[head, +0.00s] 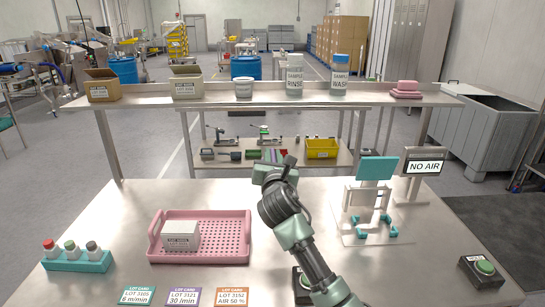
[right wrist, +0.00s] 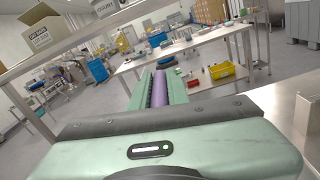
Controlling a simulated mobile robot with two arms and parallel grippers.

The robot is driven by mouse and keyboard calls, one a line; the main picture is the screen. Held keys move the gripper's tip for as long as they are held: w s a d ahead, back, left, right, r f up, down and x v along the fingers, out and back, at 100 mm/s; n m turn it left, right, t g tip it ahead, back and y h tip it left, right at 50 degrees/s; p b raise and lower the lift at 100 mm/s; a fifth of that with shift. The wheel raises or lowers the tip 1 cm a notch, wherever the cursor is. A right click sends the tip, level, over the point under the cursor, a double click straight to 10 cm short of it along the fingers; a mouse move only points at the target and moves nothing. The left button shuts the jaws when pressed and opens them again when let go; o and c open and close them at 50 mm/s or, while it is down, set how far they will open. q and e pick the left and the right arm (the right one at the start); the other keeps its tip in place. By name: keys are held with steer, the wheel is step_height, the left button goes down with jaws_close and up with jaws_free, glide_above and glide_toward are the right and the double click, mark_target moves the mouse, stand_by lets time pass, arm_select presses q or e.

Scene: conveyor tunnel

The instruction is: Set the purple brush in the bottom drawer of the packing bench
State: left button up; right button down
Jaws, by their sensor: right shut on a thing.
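My right gripper (head: 273,170) reaches out over the far part of the steel table, seen from behind in the head view. In the right wrist view its green fingers (right wrist: 160,76) are shut on the purple brush (right wrist: 158,89), which shows as a purple strip between them. The rest of the brush is hidden. The brush is held up in the air, clear of the table. No drawer can be made out in either view. My left gripper is not in view.
A raised steel shelf (head: 215,100) with boxes, tubs and bottles crosses beyond the table. The pink tray (head: 240,243) with a white box stands left of my arm. A white stand with teal parts (head: 376,168) is at right. A yellow bin (head: 322,149) sits on a farther bench.

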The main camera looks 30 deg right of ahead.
stand_by(0.4)
steer(key=shift+s+a+f, duration=0.15)
steer(key=shift+f, duration=0.1)
steer(key=s+a+f+n+t+y, duration=0.1)
steer(key=s+a+f+n+y, duration=0.15)
steer(key=s+a+f, duration=0.65)
steer(key=s+a+f+y, duration=0.1)
steer(key=s+a, duration=0.1)
steer(key=s, duration=0.6)
steer(key=s+a+f+n+y, duration=0.1)
steer(key=s+a+f+y, duration=0.1)
steer(key=s, duration=0.7)
steer(key=s+a+f+n+y, duration=0.1)
steer(key=s+a+y, duration=0.1)
steer(key=s, duration=0.6)
steer(key=shift+s+a+f+t, duration=0.15)
steer(key=shift+a+f+t, duration=0.15)
steer(key=shift+a+f, duration=0.05)
